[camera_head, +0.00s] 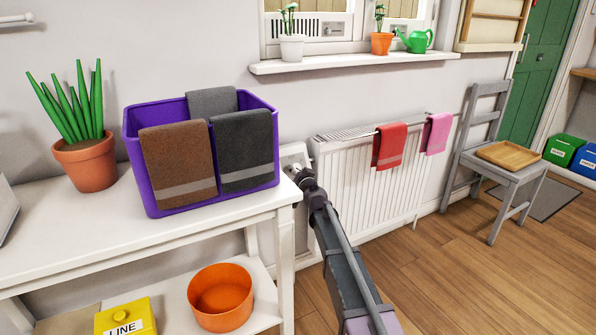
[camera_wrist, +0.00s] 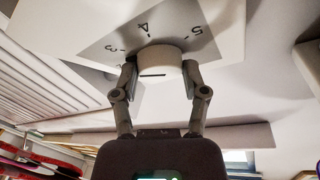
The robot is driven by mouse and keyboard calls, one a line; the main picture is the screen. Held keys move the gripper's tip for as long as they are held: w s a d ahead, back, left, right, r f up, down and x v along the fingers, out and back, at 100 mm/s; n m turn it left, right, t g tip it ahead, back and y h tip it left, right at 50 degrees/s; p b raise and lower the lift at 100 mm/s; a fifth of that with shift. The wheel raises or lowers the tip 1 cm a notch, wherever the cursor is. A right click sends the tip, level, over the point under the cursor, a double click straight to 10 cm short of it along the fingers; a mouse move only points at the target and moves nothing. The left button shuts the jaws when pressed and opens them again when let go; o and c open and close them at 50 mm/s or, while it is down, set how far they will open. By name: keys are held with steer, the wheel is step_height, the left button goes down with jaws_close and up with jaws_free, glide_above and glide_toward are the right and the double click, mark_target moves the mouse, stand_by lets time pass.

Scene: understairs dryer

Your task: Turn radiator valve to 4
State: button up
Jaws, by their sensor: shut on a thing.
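The radiator valve is a white round knob (camera_wrist: 160,62) on a grey dial plate (camera_wrist: 112,35) printed with 3, 4 and 5. A short dark line shows on the knob's face; I cannot tell for certain which number it matches. My gripper (camera_wrist: 158,72) has one finger on each side of the knob and is shut on it. In the head view my gripper (camera_head: 304,180) reaches the wall at the left end of the white radiator (camera_head: 362,190), and mostly hides the knob there.
A white table (camera_head: 100,222) with a purple bin (camera_head: 160,202) of towels and a potted plant (camera_head: 92,165) stands close on the left. Red (camera_head: 389,146) and pink (camera_head: 437,133) towels hang over the radiator. A grey chair (camera_head: 510,175) stands right; the wooden floor between is clear.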

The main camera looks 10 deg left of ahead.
steer(key=shift+w, duration=0.2)
steer(key=o, duration=1.1)
steer(key=shift+f, duration=0.1)
steer(key=shift+o, duration=0.2)
steer(key=shift+s, duration=0.1)
steer(key=v, duration=0.7)
steer(key=shift+s, duration=0.25)
steer(key=shift+d+f, duration=0.1)
